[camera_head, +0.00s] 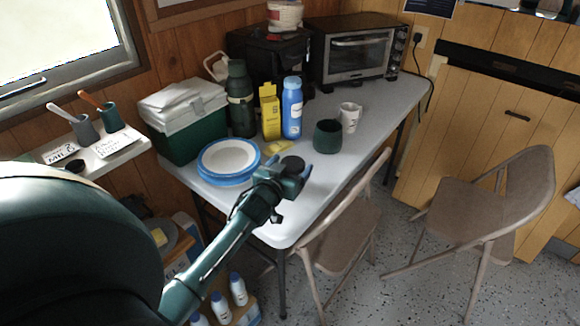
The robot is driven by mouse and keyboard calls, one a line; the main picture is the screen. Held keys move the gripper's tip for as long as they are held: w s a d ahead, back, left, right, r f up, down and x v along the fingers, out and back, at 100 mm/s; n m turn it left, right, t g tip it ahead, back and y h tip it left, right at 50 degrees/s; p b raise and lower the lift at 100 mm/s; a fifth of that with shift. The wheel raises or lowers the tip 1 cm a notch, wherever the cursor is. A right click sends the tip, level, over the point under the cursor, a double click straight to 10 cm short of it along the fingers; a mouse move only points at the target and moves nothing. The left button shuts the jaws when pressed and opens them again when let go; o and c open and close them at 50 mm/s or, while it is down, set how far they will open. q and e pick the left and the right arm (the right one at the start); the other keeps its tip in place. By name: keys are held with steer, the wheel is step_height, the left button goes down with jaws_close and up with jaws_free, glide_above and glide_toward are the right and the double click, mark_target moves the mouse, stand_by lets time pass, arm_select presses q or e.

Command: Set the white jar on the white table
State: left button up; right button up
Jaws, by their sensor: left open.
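The white table (384,106) stands along the wood wall and carries many things. A white jar-like container (285,14) with reddish bands sits high on top of the black machine at the back; its top is cut by the picture edge. I cannot tell for sure that it is the white jar. My left gripper (290,168) is over the front part of the table, right of the plates, with blue-tipped fingers apart and nothing seen between them. My right gripper is not in view.
On the table are a green-and-white cooler (190,130), blue-rimmed plates (229,157), a green flask (240,100), a yellow box (270,112), a blue bottle (292,108), a green cup (328,137), a white mug (350,117) and a toaster oven (355,50). Folding chairs (345,230) stand in front.

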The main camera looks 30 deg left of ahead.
arm_select(q)
steer(key=shift+s+r, duration=0.1)
steer(key=shift+r, duration=0.05)
steer(key=v, duration=1.2)
steer(key=s+d+f+m+g+h, duration=0.2)
steer(key=s+d+f+h, duration=0.1)
steer(key=s+d, duration=0.4)
steer(key=s+d+f+m+g+h, duration=0.2)
steer(key=s+d, duration=0.5)
steer(key=d, duration=0.7)
step_height(320, 180, down, 3)
steer(key=shift+f+m+g+h+p, duration=0.15)
steer(key=shift+m+g+h+p, duration=0.35)
steer(key=shift+h, duration=0.6)
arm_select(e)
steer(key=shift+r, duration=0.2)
arm_select(q)
steer(key=shift+s, duration=0.1)
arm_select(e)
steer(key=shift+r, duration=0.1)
